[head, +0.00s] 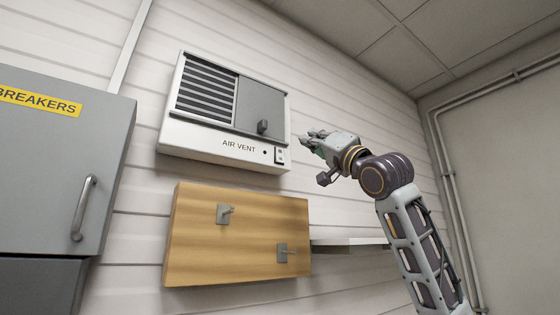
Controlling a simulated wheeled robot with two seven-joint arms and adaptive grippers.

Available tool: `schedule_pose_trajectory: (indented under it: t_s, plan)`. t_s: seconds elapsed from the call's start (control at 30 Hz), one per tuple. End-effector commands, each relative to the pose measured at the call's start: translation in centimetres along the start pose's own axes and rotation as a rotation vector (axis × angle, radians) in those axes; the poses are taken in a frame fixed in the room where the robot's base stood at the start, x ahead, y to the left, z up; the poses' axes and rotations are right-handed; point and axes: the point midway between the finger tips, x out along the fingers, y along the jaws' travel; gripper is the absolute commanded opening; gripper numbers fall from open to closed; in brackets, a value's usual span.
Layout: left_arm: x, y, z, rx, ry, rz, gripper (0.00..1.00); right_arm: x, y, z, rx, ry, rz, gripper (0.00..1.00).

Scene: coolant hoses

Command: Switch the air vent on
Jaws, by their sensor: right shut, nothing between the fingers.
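The air vent (225,110) is a pale box on the slatted wall with dark louvres on its left half and a grey sliding panel (260,104) with a dark knob on its right half. Its lower strip reads "AIR VENT" and has a small round dark spot and a small switch (280,155) at the right end. My right gripper (308,138) is shut and empty, just right of the vent and a little above the switch's height. It appears apart from the vent. My left gripper is not in view.
A wooden board (240,237) with two metal hooks hangs below the vent. A narrow shelf (345,241) is right of the board. A grey breaker cabinet (55,165) with a handle stands at the left. Pipes (450,180) run along the right wall.

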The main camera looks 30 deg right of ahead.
Motion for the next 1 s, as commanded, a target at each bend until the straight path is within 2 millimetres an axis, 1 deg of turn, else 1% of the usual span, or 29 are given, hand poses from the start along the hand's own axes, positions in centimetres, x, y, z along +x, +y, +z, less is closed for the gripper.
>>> schedule_pose_trajectory:
  t_s: [0.17,0.37,1.0]
  plan:
    - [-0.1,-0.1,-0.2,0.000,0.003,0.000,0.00,0.4,0.3,0.3,0.000,-0.001,0.001,0.00]
    - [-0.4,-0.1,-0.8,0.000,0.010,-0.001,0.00,1.3,0.9,0.9,0.000,-0.002,0.001,0.00]
    - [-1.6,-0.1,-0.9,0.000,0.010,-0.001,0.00,5.2,3.7,3.8,0.002,-0.002,0.001,0.00]
